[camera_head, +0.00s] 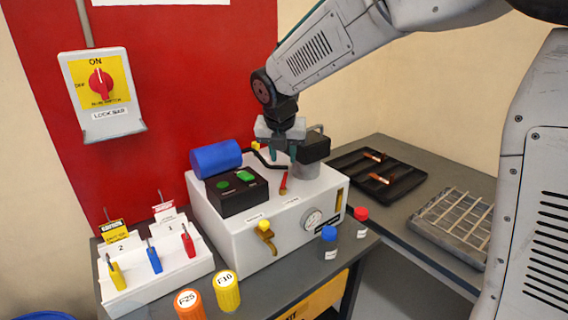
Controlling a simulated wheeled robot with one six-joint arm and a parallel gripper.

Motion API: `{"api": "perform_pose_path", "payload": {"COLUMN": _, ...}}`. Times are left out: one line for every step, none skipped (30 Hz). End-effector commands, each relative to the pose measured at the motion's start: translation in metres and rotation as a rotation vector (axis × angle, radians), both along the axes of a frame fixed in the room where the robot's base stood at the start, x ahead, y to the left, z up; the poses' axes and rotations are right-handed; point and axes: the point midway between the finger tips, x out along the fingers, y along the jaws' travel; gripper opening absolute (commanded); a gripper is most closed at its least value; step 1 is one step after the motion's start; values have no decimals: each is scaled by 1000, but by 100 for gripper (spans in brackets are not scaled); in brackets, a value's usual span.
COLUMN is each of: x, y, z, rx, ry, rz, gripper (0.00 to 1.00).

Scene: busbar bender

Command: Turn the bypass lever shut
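A white machine box (240,232) stands on the grey bench. A small red lever (284,182) stands on its top, near the front edge. A brass-coloured lever with a yellow knob (265,229) is on its front face, left of the round gauge (312,219). The small labels are too blurred to tell which is the bypass lever. My gripper (283,154) points down above the box top, behind and above the red lever, apart from both levers. Its dark fingers look parted with nothing between them.
A blue cylinder (216,158) and a black button box (238,192) sit on the machine's left. Blue-capped (328,244) and red-capped (359,223) bottles stand before it. A lockout rack (155,272) is left; a black tray (404,181) is right. A red rotary switch (101,84) hangs on the wall.

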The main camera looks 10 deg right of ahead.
Motion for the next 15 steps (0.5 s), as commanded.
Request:
{"api": "perform_pose_path", "payload": {"x": -1, "y": 1, "z": 4, "rx": 1, "ry": 0, "rz": 0, "gripper": 33}}
{"api": "perform_pose_path", "payload": {"x": -2, "y": 1, "z": 5, "rx": 0, "ry": -1, "rz": 0, "gripper": 33}}
{"api": "perform_pose_path", "payload": {"x": -2, "y": 1, "z": 7, "rx": 0, "ry": -1, "rz": 0, "gripper": 33}}
{"api": "perform_pose_path", "payload": {"x": -3, "y": 1, "z": 7, "rx": 0, "ry": -1, "rz": 0, "gripper": 33}}
{"api": "perform_pose_path", "payload": {"x": -3, "y": 1, "z": 8, "rx": 1, "ry": 0, "rz": 0, "gripper": 33}}
{"api": "perform_pose_path", "payload": {"x": -3, "y": 1, "z": 8, "rx": 1, "ry": 0, "rz": 0, "gripper": 33}}
{"api": "perform_pose_path", "payload": {"x": -3, "y": 1, "z": 8, "rx": 0, "ry": 0, "rz": 0, "gripper": 33}}
{"api": "perform_pose_path", "payload": {"x": -3, "y": 1, "z": 8, "rx": 0, "ry": 0, "rz": 0, "gripper": 33}}
{"api": "perform_pose_path", "payload": {"x": -3, "y": 1, "z": 8, "rx": 0, "ry": 0, "rz": 0, "gripper": 33}}
{"api": "perform_pose_path", "payload": {"x": -3, "y": 1, "z": 7, "rx": 0, "ry": 0, "rz": 0, "gripper": 33}}
{"api": "perform_pose_path", "payload": {"x": -3, "y": 1, "z": 7, "rx": 0, "ry": 0, "rz": 0, "gripper": 33}}
{"api": "perform_pose_path", "payload": {"x": -3, "y": 2, "z": 8, "rx": 0, "ry": -1, "rz": 1, "gripper": 33}}
{"api": "perform_pose_path", "payload": {"x": -3, "y": 2, "z": 8, "rx": 2, "ry": -2, "rz": -4, "gripper": 33}}
{"api": "perform_pose_path", "payload": {"x": -3, "y": 2, "z": 8, "rx": 6, "ry": -4, "rz": -14, "gripper": 33}}
{"api": "perform_pose_path", "payload": {"x": -3, "y": 2, "z": 8, "rx": 16, "ry": -8, "rz": -41, "gripper": 33}}
